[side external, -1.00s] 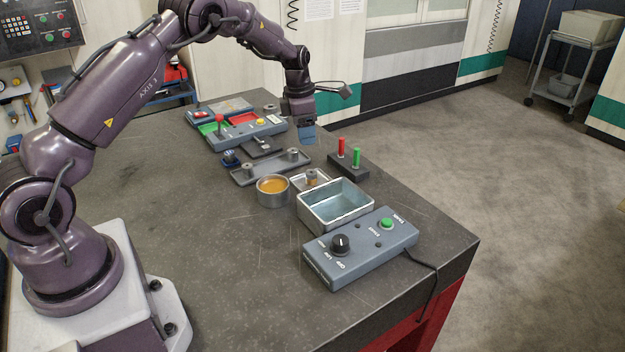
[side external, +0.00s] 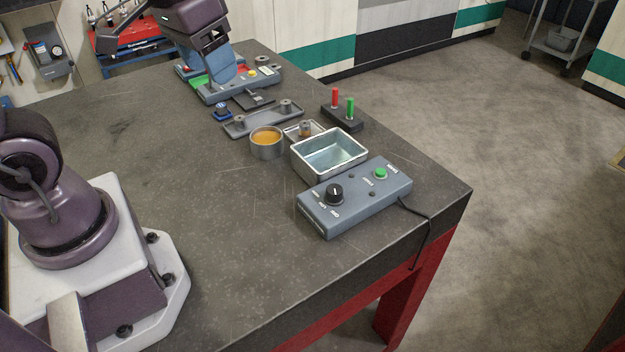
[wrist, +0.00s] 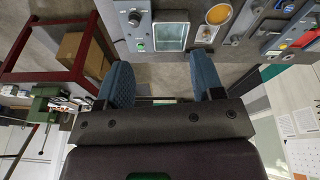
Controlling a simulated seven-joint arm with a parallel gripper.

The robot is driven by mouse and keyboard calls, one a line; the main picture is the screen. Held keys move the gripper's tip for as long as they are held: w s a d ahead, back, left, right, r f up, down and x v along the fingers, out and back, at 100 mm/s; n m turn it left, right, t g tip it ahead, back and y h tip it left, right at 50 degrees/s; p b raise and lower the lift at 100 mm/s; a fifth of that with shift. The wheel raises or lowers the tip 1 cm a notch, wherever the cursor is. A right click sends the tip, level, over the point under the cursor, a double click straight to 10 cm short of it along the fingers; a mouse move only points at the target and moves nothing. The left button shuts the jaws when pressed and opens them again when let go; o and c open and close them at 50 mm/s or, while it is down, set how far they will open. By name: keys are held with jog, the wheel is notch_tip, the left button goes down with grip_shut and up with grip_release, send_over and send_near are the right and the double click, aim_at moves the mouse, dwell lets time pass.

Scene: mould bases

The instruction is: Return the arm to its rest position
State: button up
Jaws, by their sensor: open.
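My gripper (side external: 222,66) hangs above the far left part of the bench in the side view, in front of the grey panel there. Its blue fingers point down and one overlaps the other in that view. In the wrist view my gripper (wrist: 160,84) shows its two blue fingers wide apart with nothing between them. The fingertips are clear of the objects on the bench.
On the bench (side external: 190,230) stand a control box (side external: 357,195), a metal tray (side external: 330,153), a cup of orange contents (side external: 267,141), a block with red and green pegs (side external: 343,112) and a grey plate with knobs (side external: 263,119).

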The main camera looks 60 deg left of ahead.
jog(key=s+d+r+m+t, duration=0.1)
jog(key=s+d+r+t, duration=0.1)
jog(key=s, duration=0.3)
jog(key=shift+d+r+m, duration=0.3)
jog(key=shift+r+m, duration=0.1)
jog(key=shift+r, duration=0.05)
jog(key=shift+s, duration=0.1)
